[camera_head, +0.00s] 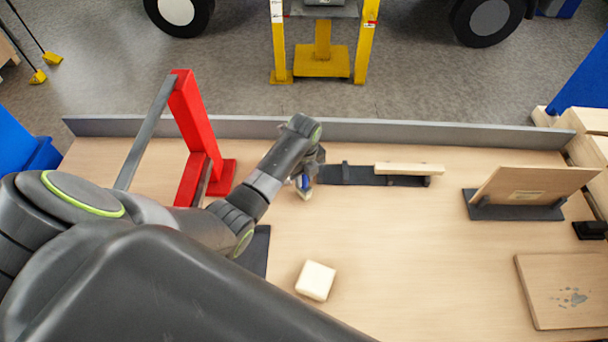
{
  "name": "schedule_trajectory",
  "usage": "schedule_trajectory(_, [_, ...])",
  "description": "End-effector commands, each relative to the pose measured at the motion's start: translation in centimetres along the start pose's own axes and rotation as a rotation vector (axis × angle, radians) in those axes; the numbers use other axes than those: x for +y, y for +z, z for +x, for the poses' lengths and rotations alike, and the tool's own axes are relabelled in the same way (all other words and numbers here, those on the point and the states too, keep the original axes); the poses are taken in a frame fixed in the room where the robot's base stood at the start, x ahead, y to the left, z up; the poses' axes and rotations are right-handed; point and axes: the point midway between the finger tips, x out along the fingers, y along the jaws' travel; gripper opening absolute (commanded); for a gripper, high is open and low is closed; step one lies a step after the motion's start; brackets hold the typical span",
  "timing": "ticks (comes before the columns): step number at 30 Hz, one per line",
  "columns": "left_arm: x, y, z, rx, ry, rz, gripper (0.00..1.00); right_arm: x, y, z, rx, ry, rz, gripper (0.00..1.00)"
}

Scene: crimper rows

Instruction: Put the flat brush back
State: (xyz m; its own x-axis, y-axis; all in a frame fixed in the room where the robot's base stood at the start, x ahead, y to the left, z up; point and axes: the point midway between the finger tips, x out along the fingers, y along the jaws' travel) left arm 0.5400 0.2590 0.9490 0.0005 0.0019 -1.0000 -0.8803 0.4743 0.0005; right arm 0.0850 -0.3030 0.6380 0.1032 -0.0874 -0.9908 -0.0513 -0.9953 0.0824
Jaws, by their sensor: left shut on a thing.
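My left gripper (306,180) is at the left end of a low dark rack (350,174) at the back of the table. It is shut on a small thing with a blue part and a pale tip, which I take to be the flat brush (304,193). The gripper hides most of the brush, and I cannot tell whether it touches the rack or table. My right gripper is not in view.
A pale wooden bar (410,168) lies along the rack's right part. A red press (192,130) with a grey lever stands left of my arm. A cream block (315,281), a tilted board (530,185) and a flat board (566,290) are on the table. The middle right is clear.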

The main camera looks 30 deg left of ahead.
Motion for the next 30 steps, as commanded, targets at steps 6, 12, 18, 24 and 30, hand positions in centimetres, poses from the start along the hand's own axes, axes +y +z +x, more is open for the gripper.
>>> schedule_trajectory(6, [0.0,0.0,0.0,-0.001,0.000,0.000,0.00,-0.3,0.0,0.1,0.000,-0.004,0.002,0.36])
schedule_trajectory(12, [0.0,0.0,0.2,-0.001,0.000,0.000,0.37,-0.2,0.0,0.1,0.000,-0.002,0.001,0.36])
schedule_trajectory(18, [0.0,0.0,0.2,0.000,0.000,0.000,0.45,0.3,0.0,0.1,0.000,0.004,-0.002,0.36])
schedule_trajectory(24, [0.0,0.0,-0.2,-0.001,-0.001,0.000,0.45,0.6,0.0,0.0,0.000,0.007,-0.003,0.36])
schedule_trajectory(30, [-0.1,0.1,-1.9,-0.003,-0.004,0.000,0.45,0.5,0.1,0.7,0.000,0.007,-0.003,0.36])
